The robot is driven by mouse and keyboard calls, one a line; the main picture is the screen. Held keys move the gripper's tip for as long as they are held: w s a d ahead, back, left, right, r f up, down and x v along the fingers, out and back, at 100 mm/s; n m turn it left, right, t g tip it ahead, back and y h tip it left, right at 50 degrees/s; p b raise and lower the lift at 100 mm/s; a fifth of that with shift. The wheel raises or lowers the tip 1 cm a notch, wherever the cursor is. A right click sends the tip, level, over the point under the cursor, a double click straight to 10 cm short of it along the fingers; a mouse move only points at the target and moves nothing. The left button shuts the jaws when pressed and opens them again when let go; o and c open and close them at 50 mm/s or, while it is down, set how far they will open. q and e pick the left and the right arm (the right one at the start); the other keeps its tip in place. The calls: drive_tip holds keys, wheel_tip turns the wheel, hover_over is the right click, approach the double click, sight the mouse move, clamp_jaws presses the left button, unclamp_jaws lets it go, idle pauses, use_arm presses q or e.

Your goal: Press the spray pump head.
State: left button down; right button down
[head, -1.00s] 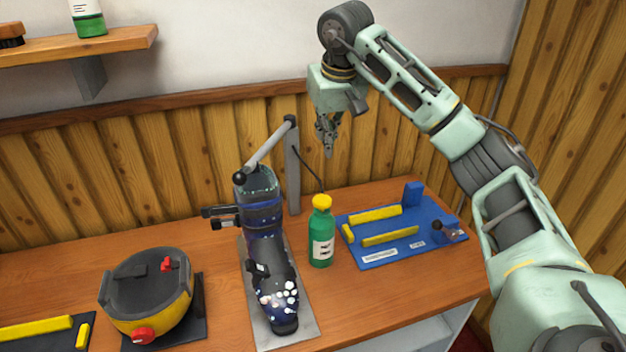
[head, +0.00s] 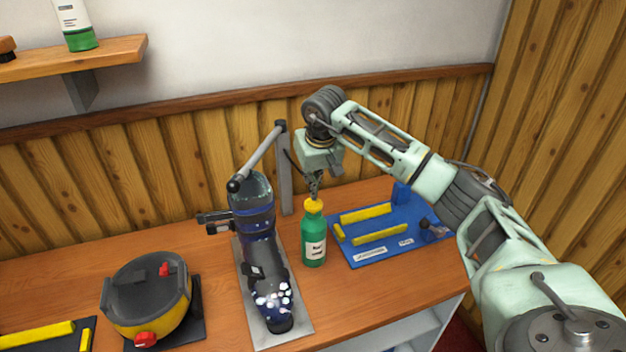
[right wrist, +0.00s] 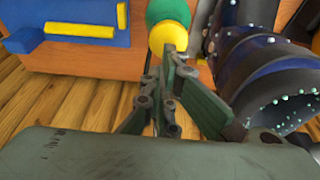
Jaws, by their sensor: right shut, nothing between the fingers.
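The spray bottle (head: 314,240) is green with a white label and stands upright on the bench. Its yellow pump head (head: 313,206) is on top; the pump head also shows in the right wrist view (right wrist: 168,38). My right gripper (head: 315,195) is shut and empty, pointing down with its fingertips right at the top of the pump head. In the right wrist view the fingertips (right wrist: 168,52) overlap the edge of the yellow head; I cannot tell if they press it. My left gripper is not in view.
A dark boot-shaped piece (head: 258,225) on a grey plate stands just left of the bottle, with a metal post (head: 284,170) behind. A blue board (head: 375,250) with yellow bars lies to the right. A yellow-and-black pot (head: 150,300) is at left.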

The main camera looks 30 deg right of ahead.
sight(313, 205)
drive_tip(key=shift+f, duration=0.55)
wheel_tip(313, 205, down, 2)
drive_tip(key=shift+f+b, duration=0.1)
drive_tip(key=shift+b, duration=0.9)
drive_tip(key=shift+s, duration=0.1)
